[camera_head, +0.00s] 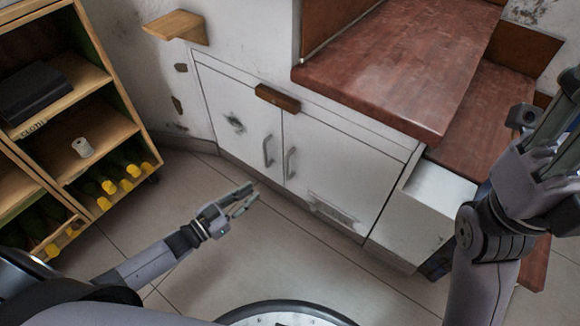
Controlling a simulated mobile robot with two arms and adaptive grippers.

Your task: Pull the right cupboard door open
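The white cupboard has a left door (230,105) and a right door (345,165), and both look closed. The right door has a grey upright handle (290,163) near the seam. The left door's handle (268,150) is just left of it. My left gripper (251,191) is low in front of the cupboard, below and left of the right handle, apart from it. Its fingers are spread and nothing is between them. My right gripper (566,95) is raised at the right edge, in front of the steps and partly cut off. I cannot tell its finger opening.
Brown-red steps (400,60) overhang the cupboard. A white drawer-like box (420,210) juts out right of the right door. A wooden shelf unit (105,75) with yellow-capped bottles stands at left. Tiled floor (290,250) is clear before the doors.

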